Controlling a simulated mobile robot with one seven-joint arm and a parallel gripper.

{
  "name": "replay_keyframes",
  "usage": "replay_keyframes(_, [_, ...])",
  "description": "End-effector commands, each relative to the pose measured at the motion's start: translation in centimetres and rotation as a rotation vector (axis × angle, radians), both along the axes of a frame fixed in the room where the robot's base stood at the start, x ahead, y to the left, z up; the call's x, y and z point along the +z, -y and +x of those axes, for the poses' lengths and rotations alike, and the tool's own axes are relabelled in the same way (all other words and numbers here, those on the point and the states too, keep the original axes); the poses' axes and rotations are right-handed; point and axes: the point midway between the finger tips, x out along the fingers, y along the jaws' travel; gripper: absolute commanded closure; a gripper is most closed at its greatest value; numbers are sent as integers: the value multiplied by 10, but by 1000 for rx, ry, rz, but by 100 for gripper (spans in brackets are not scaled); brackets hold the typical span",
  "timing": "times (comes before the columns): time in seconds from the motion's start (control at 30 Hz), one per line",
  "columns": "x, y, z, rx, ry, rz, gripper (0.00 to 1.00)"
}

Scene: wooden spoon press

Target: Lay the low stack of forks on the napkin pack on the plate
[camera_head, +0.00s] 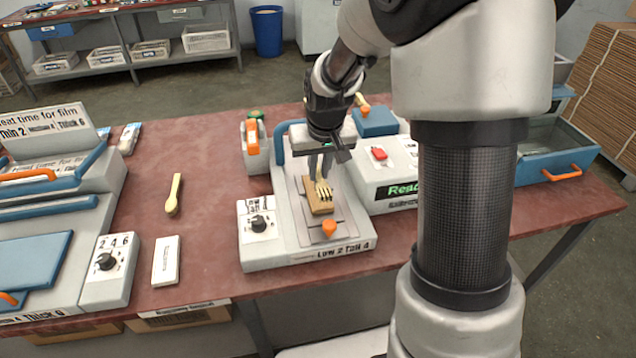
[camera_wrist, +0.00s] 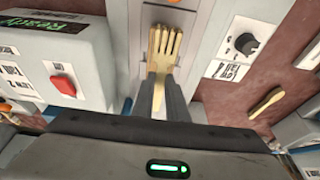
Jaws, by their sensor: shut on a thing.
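My gripper (camera_head: 320,168) is shut on a pale wooden fork stack (camera_head: 324,190), which also shows in the wrist view (camera_wrist: 165,50) between the fingers (camera_wrist: 158,95), tines pointing away from my wrist. In the head view the fork tines lie over the tan napkin pack (camera_head: 318,208), which sits on the grey plate (camera_head: 304,232) of the middle press. I cannot tell whether the forks touch the pack. The fork handles are partly hidden by the fingers.
The press has a dial (camera_head: 259,224) at left and an orange knob (camera_head: 329,229) in front. A unit with a red button (camera_head: 379,153) stands close at right. A wooden spoon (camera_head: 174,195) and a white block (camera_head: 166,261) lie on the red table at left, with clear space around.

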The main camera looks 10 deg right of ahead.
Motion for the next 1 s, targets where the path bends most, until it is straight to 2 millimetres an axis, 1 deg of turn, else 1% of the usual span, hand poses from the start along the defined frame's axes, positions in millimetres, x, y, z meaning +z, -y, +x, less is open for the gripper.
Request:
replay_keyframes(0.23, [-32, 0, -1, -1, -5, 0, 100])
replay_keyframes(0.3, [-38, 0, -1, -1, -3, 0, 100])
replay_keyframes(0.53, [-38, 0, 0, -1, 0, 0, 100])
replay_keyframes(0.67, [-42, 0, 0, 0, -1, 0, 100])
replay_keyframes(0.7, [-41, 0, 0, 0, -1, 0, 82])
replay_keyframes(0.77, [-40, 0, 0, 0, -1, 0, 72])
replay_keyframes(0.8, [-40, 0, 0, 0, -1, 0, 68])
replay_keyframes(1.0, [-40, 0, 0, 0, -1, 0, 68])
